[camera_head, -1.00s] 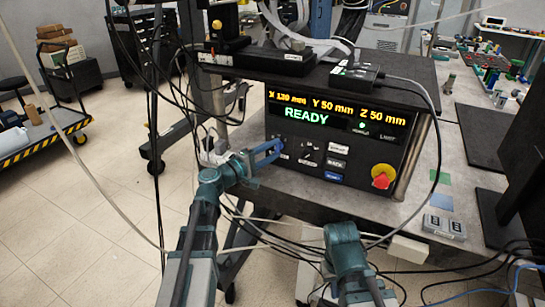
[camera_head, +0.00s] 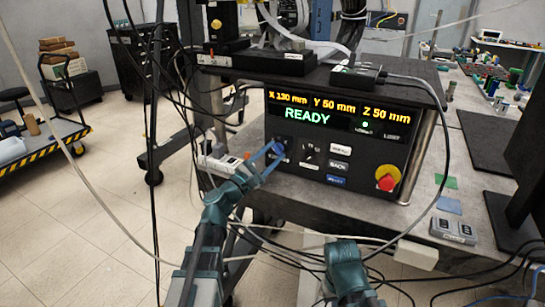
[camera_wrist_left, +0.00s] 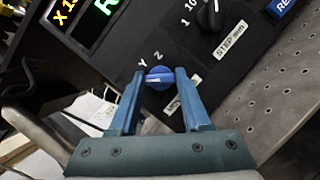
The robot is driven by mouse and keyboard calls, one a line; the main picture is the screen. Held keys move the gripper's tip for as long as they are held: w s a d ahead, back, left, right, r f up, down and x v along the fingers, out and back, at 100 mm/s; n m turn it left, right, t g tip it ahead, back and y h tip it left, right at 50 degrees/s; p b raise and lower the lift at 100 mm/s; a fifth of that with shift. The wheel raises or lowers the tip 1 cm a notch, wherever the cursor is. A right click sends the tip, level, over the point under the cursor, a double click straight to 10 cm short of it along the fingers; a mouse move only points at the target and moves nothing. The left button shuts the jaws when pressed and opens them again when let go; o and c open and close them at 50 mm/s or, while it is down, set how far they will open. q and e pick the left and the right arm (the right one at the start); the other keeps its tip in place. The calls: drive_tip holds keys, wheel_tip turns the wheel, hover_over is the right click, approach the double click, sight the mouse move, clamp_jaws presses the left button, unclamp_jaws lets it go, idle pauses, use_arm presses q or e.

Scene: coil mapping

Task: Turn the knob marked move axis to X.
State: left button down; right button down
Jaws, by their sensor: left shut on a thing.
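The blue move axis knob (camera_wrist_left: 159,77) sits on the black control panel in the left wrist view, with letters Y and Z printed beside it. A white mark shows on its face. Its label (camera_wrist_left: 172,104) is partly hidden by a finger. My left gripper (camera_wrist_left: 162,84) has a blue finger on each side of the knob and is shut on it. In the head view, my left gripper (camera_head: 270,155) reaches the lower left of the panel and mostly hides the knob. The panel's display (camera_head: 340,115) reads X 130 mm, Y 50 mm, Z 50 mm and READY. My right gripper is out of view.
A black step knob (camera_wrist_left: 209,17) is nearby on the panel. Several push buttons (camera_head: 340,165) and a red knob on a yellow base (camera_head: 387,179) are farther right. Loose cables hang around my left arm.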

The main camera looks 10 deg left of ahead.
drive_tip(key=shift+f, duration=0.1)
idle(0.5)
use_arm(q)
drive_tip(key=shift+c, duration=1.8)
unclamp_jaws()
drive_tip(key=shift+s+f, duration=0.1)
drive_tip(key=shift+s, duration=0.05)
